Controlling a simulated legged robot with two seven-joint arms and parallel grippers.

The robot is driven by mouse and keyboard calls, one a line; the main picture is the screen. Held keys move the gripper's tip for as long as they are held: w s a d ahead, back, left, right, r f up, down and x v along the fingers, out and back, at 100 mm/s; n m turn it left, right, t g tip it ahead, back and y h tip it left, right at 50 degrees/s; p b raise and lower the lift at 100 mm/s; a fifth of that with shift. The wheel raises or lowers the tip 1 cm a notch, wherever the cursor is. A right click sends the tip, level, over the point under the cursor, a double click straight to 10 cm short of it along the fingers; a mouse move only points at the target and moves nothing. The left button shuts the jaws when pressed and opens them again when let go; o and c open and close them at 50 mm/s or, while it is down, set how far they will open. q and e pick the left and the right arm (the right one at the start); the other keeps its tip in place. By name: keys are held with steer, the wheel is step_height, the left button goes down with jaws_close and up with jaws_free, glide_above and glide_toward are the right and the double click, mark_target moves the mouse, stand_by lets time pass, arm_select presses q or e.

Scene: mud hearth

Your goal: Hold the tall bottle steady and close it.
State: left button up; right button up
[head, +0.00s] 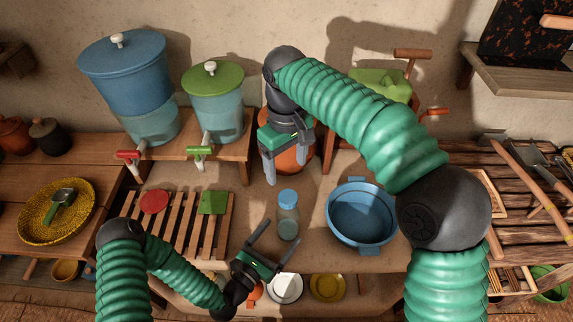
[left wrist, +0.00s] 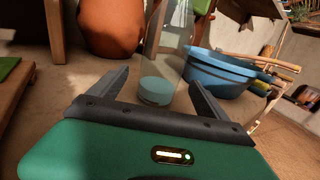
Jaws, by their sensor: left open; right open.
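I cannot tell how tight the top is. In the left wrist view the bottle's lower part (left wrist: 168,45) shows, with blue at its base; its top is out of frame. My left gripper (head: 282,236) is open just in front of the bottle, and its fingers (left wrist: 158,64) point toward it on either side, without visible contact. My right gripper (head: 290,174) is open and empty, pointing down above and behind the bottle.
A blue basin (head: 361,242) stands close to the bottle's right. A slatted rack (head: 185,228) with a red disc (head: 154,201) and a green square (head: 213,202) lies left. An orange pot (head: 300,155) is behind my right gripper. Lidded dispensers (head: 135,80) stand at the back left.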

arm_select(q)
steer(key=v, duration=1.1)
steer(key=shift+s+a+b, duration=0.2)
steer(key=shift+a+b, duration=0.05)
steer(key=shift+b, duration=0.1)
